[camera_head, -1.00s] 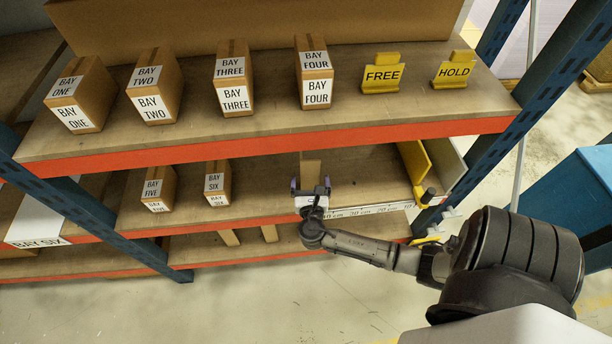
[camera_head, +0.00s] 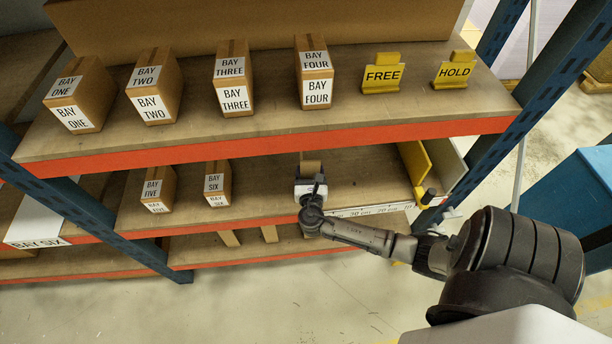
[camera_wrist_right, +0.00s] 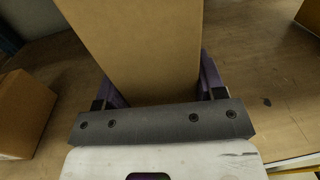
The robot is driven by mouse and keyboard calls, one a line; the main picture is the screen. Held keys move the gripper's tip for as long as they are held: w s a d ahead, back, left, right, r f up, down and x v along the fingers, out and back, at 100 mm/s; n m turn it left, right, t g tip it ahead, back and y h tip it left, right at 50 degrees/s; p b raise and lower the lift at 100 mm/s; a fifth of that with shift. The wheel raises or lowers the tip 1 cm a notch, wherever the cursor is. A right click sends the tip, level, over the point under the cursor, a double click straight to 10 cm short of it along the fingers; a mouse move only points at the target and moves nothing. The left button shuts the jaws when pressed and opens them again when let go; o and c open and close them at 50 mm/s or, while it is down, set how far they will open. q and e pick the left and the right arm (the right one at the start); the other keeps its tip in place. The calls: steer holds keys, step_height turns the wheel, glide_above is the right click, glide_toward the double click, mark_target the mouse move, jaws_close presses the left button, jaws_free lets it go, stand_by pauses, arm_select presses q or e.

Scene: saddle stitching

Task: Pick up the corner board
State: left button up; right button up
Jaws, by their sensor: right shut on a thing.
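No piece is labelled as the corner board, and I cannot tell for certain which it is. My right gripper (camera_head: 312,186) reaches in over the middle shelf's front edge, right of the BAY SIX box. It is shut on a plain brown cardboard piece (camera_head: 311,168). In the right wrist view this box-like piece (camera_wrist_right: 140,45) stands between the purple fingers, which touch its two sides; its lower end is hidden behind the dark gripper bar. My left gripper is not in view.
BAY FIVE (camera_head: 159,188) and BAY SIX (camera_head: 217,183) boxes stand left on the middle shelf. Yellow (camera_head: 414,165) and white panels stand at its right end. The orange beam (camera_head: 270,142) and top shelf with labelled boxes lie above. The shelf right of the gripper is clear.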

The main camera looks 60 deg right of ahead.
steer(key=shift+c, duration=0.6)
